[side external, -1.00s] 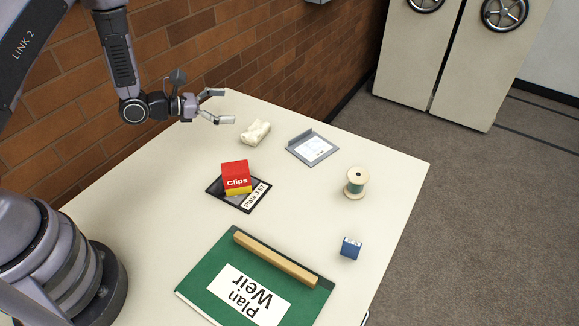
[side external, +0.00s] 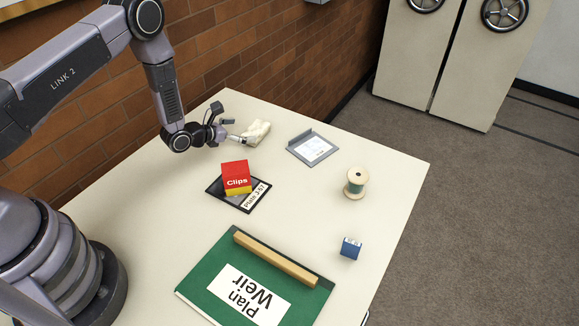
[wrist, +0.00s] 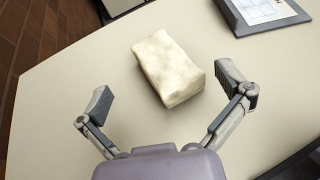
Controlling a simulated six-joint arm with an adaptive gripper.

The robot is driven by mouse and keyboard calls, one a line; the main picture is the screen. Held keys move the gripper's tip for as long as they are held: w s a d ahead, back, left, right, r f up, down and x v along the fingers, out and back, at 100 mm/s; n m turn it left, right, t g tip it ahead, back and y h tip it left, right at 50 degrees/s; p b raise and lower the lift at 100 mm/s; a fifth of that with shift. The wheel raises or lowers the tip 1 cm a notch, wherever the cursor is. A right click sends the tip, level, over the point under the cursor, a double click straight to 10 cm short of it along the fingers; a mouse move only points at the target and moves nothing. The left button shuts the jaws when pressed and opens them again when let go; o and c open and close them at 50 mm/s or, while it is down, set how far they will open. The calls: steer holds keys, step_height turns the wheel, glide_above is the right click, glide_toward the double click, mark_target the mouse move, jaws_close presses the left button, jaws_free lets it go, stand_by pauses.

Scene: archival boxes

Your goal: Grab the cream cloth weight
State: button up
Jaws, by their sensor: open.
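The cream cloth weight (side external: 257,132) lies on the table near its far left edge, a lumpy off-white block. In the wrist view the weight (wrist: 168,68) sits ahead of my gripper, slightly right of centre and tilted. My gripper (side external: 237,137) is low over the table beside the weight's left end. In the wrist view my gripper (wrist: 165,90) is open, with one finger on each side of the near part of the weight. A gap shows between the left finger and the weight; the right finger is closer to it. Nothing is held.
A grey tray with a white sheet (side external: 302,137) lies right of the weight.

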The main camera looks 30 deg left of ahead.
mark_target(254, 128)
steer(key=x, duration=0.4)
steer(key=shift+w, duration=0.1)
steer(key=c, duration=1.3)
